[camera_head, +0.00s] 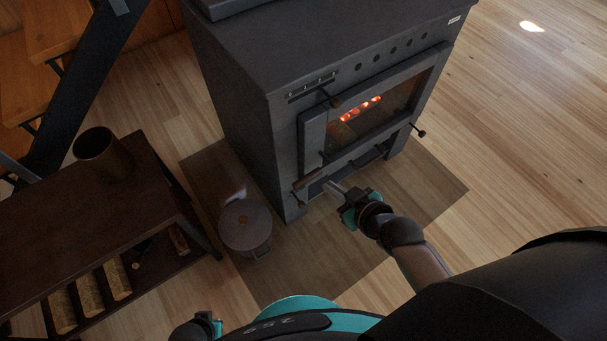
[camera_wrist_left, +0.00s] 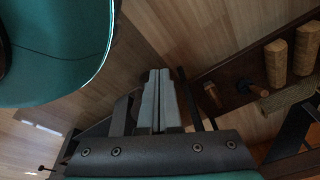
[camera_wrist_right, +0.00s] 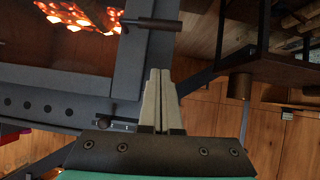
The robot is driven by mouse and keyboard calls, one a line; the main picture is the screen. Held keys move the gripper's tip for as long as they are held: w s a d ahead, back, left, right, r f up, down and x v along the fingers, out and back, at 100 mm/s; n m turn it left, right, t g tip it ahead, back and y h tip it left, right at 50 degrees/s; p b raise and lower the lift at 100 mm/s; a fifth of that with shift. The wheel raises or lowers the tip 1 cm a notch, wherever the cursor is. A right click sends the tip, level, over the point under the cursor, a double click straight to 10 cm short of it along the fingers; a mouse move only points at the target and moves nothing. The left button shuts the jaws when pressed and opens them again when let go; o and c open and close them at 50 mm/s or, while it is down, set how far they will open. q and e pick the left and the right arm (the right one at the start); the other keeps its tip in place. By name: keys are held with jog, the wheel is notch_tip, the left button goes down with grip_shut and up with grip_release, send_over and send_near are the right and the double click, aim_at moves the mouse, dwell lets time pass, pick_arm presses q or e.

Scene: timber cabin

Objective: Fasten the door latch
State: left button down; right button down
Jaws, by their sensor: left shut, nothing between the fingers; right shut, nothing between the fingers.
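The dark stove (camera_head: 240,110) has a glass door (camera_head: 375,105) with glowing embers behind it. The door looks shut or nearly so; I cannot tell whether it is flush. A brown latch handle (camera_head: 307,183) sits at the door's lower left corner. A brown handle (camera_wrist_right: 152,24) also shows beyond the fingertips in the right wrist view. My right gripper (camera_head: 333,187) is shut and empty, just right of the latch handle, apparently apart from it. My left gripper (camera_head: 207,322) is shut and empty low at the left; its closed fingers (camera_wrist_left: 158,75) show in its wrist view.
A lidded pot (camera_head: 245,226) stands on the floor mat (camera_head: 290,265) left of the stove. A dark bench (camera_head: 60,215) carries a metal bucket (camera_head: 102,153), with logs (camera_head: 117,279) below. Floor at the right is clear.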

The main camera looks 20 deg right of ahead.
aim_at(311, 180)
pick_arm(q)
jog(key=shift+d, duration=0.1)
